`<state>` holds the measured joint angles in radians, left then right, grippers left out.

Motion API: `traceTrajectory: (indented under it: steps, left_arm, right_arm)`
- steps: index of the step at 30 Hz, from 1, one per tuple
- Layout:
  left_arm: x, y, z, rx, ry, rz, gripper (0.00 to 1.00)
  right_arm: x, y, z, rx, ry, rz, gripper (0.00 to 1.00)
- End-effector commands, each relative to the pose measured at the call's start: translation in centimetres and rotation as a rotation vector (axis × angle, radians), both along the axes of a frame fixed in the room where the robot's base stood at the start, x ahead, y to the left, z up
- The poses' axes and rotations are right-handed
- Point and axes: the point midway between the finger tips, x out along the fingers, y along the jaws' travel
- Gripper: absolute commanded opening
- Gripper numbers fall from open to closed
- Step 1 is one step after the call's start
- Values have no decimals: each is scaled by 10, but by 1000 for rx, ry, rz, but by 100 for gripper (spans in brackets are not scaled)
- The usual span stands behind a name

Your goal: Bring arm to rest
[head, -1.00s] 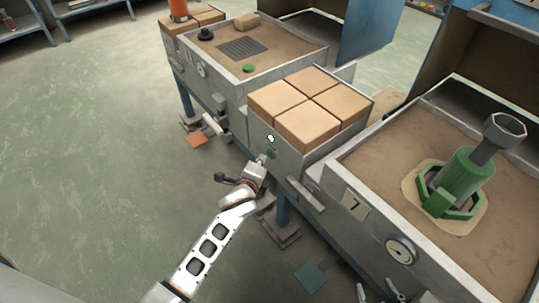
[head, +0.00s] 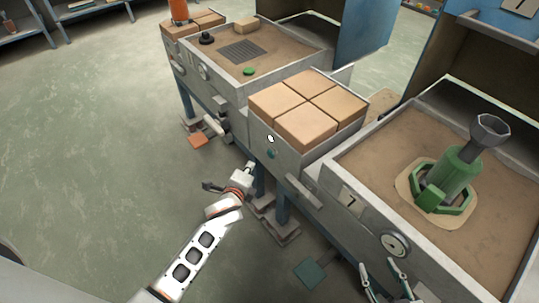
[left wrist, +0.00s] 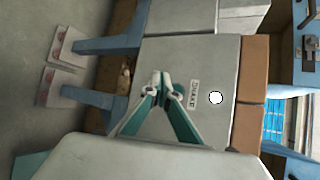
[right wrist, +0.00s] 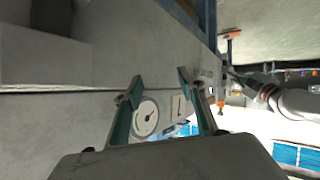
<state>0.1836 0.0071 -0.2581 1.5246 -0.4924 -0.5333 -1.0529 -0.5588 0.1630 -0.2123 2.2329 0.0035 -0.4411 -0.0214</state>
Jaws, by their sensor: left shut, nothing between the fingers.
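My right gripper (head: 384,268) is at the bottom edge of the head view, in front of the right workbench. In the right wrist view its fingers (right wrist: 157,85) are spread wide and empty, with a round gauge (right wrist: 145,118) behind them.
Several tan bricks (head: 308,105) top the cabinet. A green clamp holding a grey crucible-like tool (head: 458,175) stands on the right sand-coloured bench. A left bench (head: 285,50) carries a grate and a green button. Open floor (head: 90,140) is at the left.

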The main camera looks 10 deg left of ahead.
Motion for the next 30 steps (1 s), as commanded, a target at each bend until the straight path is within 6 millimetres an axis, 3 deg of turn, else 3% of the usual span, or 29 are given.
traceTrajectory:
  steps: [15,19,23,30]
  left_arm:
    - [0,0,0,-1,0,0,0]
    - [-9,0,2,-47,3,14,0]
    - [-40,1,4,-202,19,62,0]
    - [-140,1,11,-693,100,241,0]
  right_arm:
    - [0,0,0,0,0,0,40]
    - [0,0,3,1,-2,-1,40]
    - [-1,0,7,6,1,-4,40]
    - [-10,0,8,19,35,-15,40]
